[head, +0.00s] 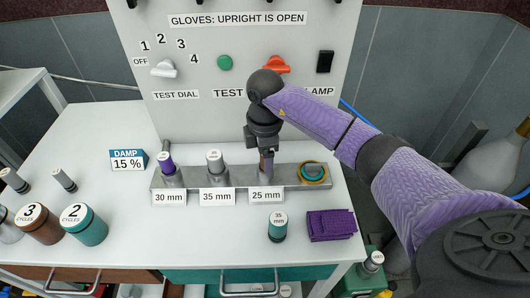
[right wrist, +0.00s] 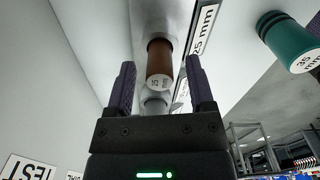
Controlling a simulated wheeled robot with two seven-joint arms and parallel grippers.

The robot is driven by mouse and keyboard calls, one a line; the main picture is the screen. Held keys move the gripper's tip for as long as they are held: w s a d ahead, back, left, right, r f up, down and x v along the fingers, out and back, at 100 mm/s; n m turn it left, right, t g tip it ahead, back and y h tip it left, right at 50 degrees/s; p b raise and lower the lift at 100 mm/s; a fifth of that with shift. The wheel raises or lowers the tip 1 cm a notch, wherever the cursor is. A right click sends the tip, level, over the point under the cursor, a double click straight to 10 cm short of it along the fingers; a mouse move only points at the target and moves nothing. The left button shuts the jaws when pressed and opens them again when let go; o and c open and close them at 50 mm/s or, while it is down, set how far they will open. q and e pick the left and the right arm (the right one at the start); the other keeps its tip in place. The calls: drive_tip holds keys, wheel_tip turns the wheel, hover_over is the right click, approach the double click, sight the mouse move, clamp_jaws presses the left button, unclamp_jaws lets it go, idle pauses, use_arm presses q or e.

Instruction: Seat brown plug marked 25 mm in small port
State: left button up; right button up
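The brown plug (head: 266,165) stands upright in the metal rack (head: 284,178) behind the 25 mm label (head: 266,195). In the right wrist view the brown plug (right wrist: 159,60) shows its pale marked end, with the print too small to read surely. My right gripper (head: 264,148) is above the brown plug, pointing down. In the right wrist view my right gripper (right wrist: 160,75) has its fingers apart, with the plug in line between them and clear space on both sides. I cannot tell which opening is the small port. My left gripper is not in view.
A teal 35 mm plug (head: 278,226) and a purple block (head: 331,225) are in front. The table's front middle is clear.

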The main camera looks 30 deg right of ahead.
drive_tip(key=shift+r, duration=0.25)
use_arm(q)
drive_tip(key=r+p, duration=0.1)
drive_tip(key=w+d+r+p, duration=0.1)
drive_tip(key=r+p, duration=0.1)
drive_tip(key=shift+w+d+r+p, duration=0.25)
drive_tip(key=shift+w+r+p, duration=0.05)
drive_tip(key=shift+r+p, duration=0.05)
use_arm(e)
wheel_tip(320, 180, up, 12)
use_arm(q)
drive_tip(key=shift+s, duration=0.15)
use_arm(e)
drive_tip(key=shift+s+f, duration=0.1)
drive_tip(key=shift+f, duration=0.05)
